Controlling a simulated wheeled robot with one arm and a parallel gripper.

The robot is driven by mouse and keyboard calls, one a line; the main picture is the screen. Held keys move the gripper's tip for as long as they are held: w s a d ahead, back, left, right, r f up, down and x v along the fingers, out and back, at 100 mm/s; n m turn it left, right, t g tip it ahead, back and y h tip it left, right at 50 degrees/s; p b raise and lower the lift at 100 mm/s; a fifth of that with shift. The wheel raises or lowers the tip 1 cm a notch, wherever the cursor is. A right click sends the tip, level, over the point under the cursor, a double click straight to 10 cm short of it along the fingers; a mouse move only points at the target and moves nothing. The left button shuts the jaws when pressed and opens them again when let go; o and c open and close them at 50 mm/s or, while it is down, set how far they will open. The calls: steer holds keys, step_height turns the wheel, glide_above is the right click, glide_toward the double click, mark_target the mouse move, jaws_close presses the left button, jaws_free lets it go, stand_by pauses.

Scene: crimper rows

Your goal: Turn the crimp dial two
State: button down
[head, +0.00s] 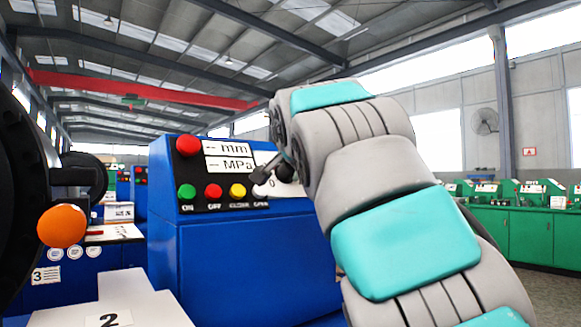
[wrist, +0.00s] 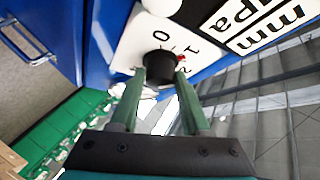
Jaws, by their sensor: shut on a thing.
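The crimp dial is a black round knob (wrist: 160,64) on a white plate (wrist: 133,48) marked 0, 1 and a partly hidden 2. A small red mark shows at the knob's right side, close to the 2. In the wrist view my gripper (wrist: 160,75) has its two green fingers on either side of the knob, shut on it. In the head view my gripper (head: 272,172) reaches the right part of the blue machine's panel, and my arm hides much of the dial there.
The blue machine (head: 245,255) carries a red button (head: 188,145), mm and MPa displays (head: 228,155) and a row of coloured buttons. An orange ball knob (head: 61,225) and a white block marked 2 (head: 135,305) are at left. Green machines (head: 510,235) stand at far right.

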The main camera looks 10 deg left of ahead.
steer(key=shift+m, duration=0.4)
stand_by(0.3)
steer(key=shift+c, duration=1.9)
jaws_free()
steer(key=shift+s, duration=0.1)
steer(key=b+v, duration=0.1)
steer(key=v, duration=0.6)
steer(key=shift+s, duration=0.25)
steer(key=shift+r, duration=0.15)
